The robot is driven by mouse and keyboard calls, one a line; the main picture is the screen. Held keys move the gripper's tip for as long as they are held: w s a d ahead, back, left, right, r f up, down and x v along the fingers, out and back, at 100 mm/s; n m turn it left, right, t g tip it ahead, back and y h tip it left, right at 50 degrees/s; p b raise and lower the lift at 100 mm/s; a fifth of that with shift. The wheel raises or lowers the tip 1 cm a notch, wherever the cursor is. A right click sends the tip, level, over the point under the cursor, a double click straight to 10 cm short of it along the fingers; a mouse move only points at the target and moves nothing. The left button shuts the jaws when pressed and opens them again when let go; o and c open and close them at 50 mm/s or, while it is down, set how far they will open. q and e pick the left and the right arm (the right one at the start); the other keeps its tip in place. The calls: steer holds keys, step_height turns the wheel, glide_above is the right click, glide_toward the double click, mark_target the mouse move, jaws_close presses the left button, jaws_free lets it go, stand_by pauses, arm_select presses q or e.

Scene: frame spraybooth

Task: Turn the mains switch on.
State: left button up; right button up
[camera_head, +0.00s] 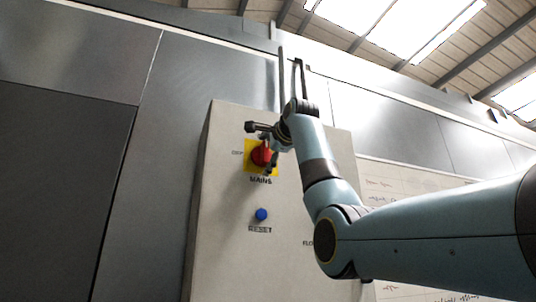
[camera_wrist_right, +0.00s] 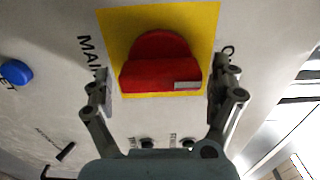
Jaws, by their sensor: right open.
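The mains switch is a red rotary knob (camera_head: 260,154) on a yellow square plate (camera_head: 248,163), high on the front of a pale grey cabinet. "MAINS" is printed below it, and a small label, which looks like "OFF", is to its left. My right gripper (camera_head: 259,147) is open at the switch. In the right wrist view the red knob (camera_wrist_right: 158,62) has a pale mark near one end and lies between the two spread fingers (camera_wrist_right: 163,78), with a gap on each side. Part of the knob is hidden by the gripper in the head view. My left gripper is out of view.
A blue reset button (camera_head: 261,215) is below the switch on the cabinet (camera_head: 222,220). It also shows at the left in the wrist view (camera_wrist_right: 16,73). Grey wall panels (camera_head: 190,110) stand behind. A whiteboard with writing (camera_head: 385,185) is right of the cabinet, partly behind my arm.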

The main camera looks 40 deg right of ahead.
steer(key=v, duration=1.2)
steer(key=shift+f, duration=0.1)
